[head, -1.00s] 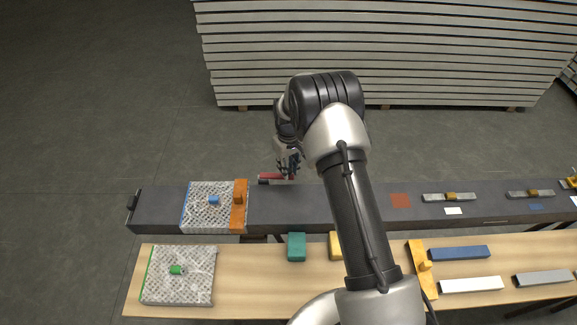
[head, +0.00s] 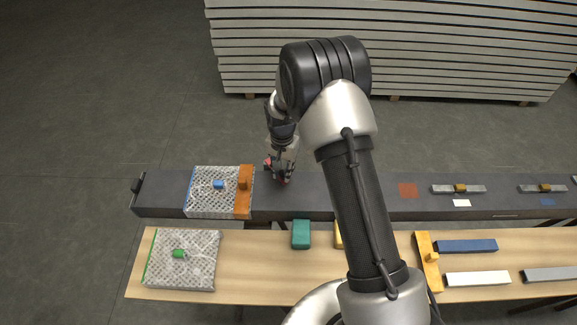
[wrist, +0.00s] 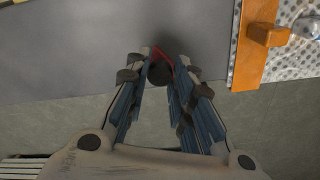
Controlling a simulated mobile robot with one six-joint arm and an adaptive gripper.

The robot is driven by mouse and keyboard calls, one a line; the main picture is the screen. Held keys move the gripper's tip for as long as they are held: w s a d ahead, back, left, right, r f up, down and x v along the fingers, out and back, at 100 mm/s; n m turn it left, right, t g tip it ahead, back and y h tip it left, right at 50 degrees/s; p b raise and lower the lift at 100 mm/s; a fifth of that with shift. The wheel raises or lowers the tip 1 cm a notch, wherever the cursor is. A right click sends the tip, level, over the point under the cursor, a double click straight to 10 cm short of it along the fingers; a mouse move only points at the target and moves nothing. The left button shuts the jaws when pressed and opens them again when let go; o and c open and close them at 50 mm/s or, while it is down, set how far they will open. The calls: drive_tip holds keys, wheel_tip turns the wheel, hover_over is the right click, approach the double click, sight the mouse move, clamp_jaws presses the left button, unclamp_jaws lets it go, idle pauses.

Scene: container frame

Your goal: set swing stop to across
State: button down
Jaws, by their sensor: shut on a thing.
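The swing stop is a red bar (head: 285,182) at the far side of the dark beam (head: 330,201), right of the orange block. Most of it is hidden behind my gripper. My gripper (head: 279,172) is shut on the swing stop there. I cannot tell the bar's exact angle.
Left of my gripper, an orange block (head: 243,203) lies across the beam beside a mesh-wrapped pack (head: 203,206) with a blue fitting. The near wooden bench (head: 240,290) holds another pack (head: 160,279), a teal block (head: 301,235) and several bars. The beam between orange block and my arm is largely clear.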

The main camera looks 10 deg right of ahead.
drive_tip(key=a+m, duration=0.2)
drive_tip(key=m, duration=0.1)
drive_tip(key=shift+s+a+m+b, duration=0.3)
drive_tip(key=shift+s+a+b, duration=0.05)
drive_tip(key=shift+s+a, duration=0.05)
drive_tip(key=shift+a+m, duration=1.15)
drive_tip(key=shift+m, duration=0.35)
drive_tip(key=c, duration=1.3)
unclamp_jaws()
drive_tip(key=shift+c, duration=0.2)
drive_tip(key=shift+w, duration=0.1)
wheel_tip(320, 180, up, 12)
